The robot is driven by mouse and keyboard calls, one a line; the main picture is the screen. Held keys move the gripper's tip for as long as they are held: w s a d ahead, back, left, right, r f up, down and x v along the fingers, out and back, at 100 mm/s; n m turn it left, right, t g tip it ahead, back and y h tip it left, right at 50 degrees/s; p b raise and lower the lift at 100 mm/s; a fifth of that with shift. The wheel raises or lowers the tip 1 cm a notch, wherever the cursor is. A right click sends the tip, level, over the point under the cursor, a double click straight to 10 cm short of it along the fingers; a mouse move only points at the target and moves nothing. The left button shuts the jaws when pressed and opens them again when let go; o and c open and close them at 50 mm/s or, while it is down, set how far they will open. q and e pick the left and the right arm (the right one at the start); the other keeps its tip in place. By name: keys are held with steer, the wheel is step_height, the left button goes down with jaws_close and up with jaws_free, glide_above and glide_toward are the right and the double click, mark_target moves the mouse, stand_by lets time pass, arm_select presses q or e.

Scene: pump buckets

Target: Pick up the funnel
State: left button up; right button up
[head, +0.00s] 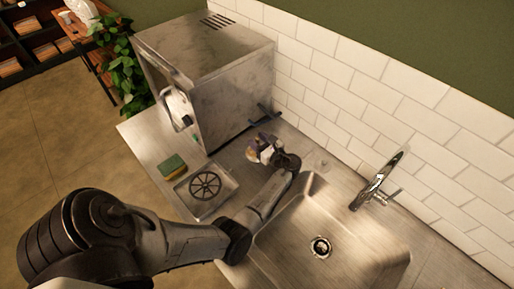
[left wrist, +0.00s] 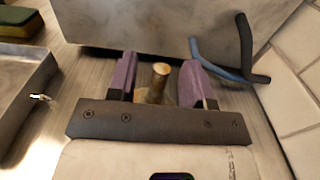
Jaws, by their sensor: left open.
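My left gripper (head: 257,152) is low over the steel counter, between the steel box and the sink. Its purple-padded fingers are open in the left wrist view (left wrist: 158,82). A brass-coloured piece with a narrow round tip (left wrist: 160,70) stands upright between the fingers, with a visible gap to each side. It looks like the funnel's spout, but its lower part is hidden behind the gripper. In the head view the gripper and wrist mostly cover it. My right gripper is not in view.
A steel box (head: 232,88) stands just behind the gripper, with blue and black bent handles or hoses (left wrist: 235,60) beside it. A shallow tray (head: 226,183) and a sponge (head: 172,166) lie left. The sink (head: 350,228) and tap (head: 376,182) are right, along a tiled wall (head: 350,85).

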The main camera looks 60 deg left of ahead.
arm_select(q)
steer(key=x, duration=0.2)
steer(key=shift+s+a, duration=0.1)
steer(key=shift+a, duration=0.15)
jaws_close()
stand_by(0.3)
